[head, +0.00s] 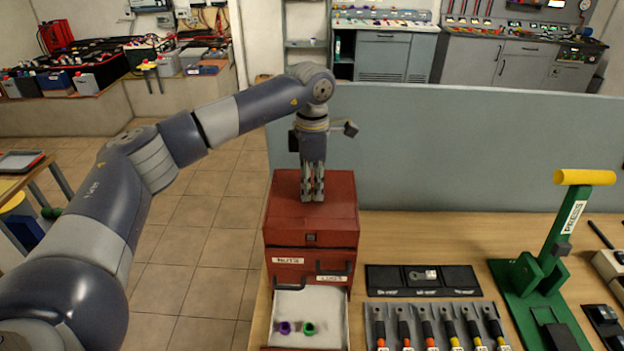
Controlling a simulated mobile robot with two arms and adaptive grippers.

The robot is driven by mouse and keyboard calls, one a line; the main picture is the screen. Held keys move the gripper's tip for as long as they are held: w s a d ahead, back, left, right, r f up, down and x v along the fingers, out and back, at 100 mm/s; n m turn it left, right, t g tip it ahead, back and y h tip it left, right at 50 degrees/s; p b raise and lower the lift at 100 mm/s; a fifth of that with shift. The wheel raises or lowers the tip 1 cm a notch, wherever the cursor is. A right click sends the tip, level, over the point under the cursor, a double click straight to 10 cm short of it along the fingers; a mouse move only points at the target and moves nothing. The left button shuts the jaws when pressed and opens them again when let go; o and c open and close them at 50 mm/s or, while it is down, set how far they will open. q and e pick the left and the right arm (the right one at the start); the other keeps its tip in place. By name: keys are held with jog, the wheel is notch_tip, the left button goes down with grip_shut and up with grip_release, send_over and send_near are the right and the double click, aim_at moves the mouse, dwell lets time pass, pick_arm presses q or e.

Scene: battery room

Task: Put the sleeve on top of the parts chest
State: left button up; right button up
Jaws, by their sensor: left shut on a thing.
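The red parts chest (283,222) stands on the left end of the workbench. Its upper drawers carry labels, one reading NUTS, and a lower drawer (337,304) is pulled out. A purple sleeve-like piece (285,327) and a green one (309,328) lie in that drawer. My left gripper (312,196) points straight down at the chest's top, with its fingertips at or just above the surface. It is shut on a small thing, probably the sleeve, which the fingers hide. I cannot tell whether it touches the top. My right gripper is not in view.
A black tray (378,280) and a rack of several coloured-handled tools (430,312) lie right of the chest. A green press with a yellow handle (583,178) stands farther right. A grey-blue panel (440,150) rises behind the bench. Bare wood (430,232) lies between.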

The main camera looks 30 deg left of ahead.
pick_arm(q)
jog(key=shift+f, duration=0.15)
jog(key=o, duration=0.6)
jog(key=shift+o, duration=0.2)
jog(key=shift+r, duration=0.3)
notch_tip(320, 180, up, 12)
jog(key=b, duration=0.4)
